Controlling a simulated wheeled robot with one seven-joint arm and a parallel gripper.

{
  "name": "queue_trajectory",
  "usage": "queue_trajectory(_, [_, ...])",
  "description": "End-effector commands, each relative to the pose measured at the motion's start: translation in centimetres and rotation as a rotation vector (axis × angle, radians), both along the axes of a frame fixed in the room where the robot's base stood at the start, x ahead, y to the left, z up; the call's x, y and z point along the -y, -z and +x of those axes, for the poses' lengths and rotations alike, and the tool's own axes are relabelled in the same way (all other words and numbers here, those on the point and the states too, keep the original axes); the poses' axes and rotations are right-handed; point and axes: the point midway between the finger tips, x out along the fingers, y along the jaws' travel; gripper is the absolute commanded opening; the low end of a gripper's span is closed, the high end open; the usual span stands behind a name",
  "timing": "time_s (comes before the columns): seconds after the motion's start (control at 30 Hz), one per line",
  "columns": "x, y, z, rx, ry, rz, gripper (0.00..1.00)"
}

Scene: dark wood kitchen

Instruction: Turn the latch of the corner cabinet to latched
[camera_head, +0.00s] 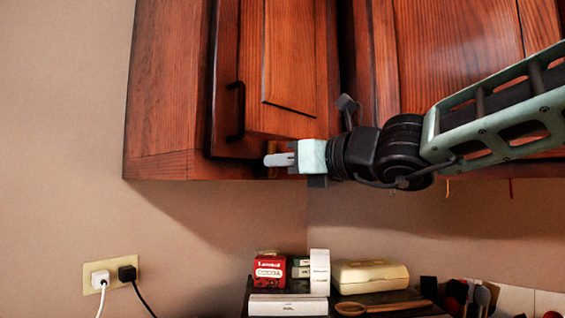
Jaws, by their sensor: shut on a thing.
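The corner cabinet (168,120) is dark reddish wood, mounted high on the wall. Its door (292,60) has a black vertical handle (236,112) at the left edge. A small yellowish brass piece (271,171), apparently the latch, shows at the lower edge of the door, mostly hidden behind my gripper. My gripper (272,160) reaches in from the right, with its grey fingers at this piece and shut on it. The latch's angle cannot be told.
Below, a dark surface holds a red box (269,272), a white upright package (319,272), a cream case (370,276) and a wooden spoon (382,307). A wall outlet (110,274) with two plugs is at lower left. The wall between cabinet and surface is clear.

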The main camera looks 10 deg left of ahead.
Motion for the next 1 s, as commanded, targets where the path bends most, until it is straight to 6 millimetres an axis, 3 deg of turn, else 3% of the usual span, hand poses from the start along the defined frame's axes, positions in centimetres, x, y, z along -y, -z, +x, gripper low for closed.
queue_trajectory(0.63, [0.08,0.06,0.13,-0.045,0.001,0.026,0.0])
queue_trajectory(0.67, [0.08,0.06,0.13,-0.045,0.001,0.026,0.24])
queue_trajectory(0.7, [0.08,0.06,0.13,-0.045,0.001,0.026,0.35])
queue_trajectory(1.0, [0.12,0.03,0.06,-0.043,0.001,0.025,0.37])
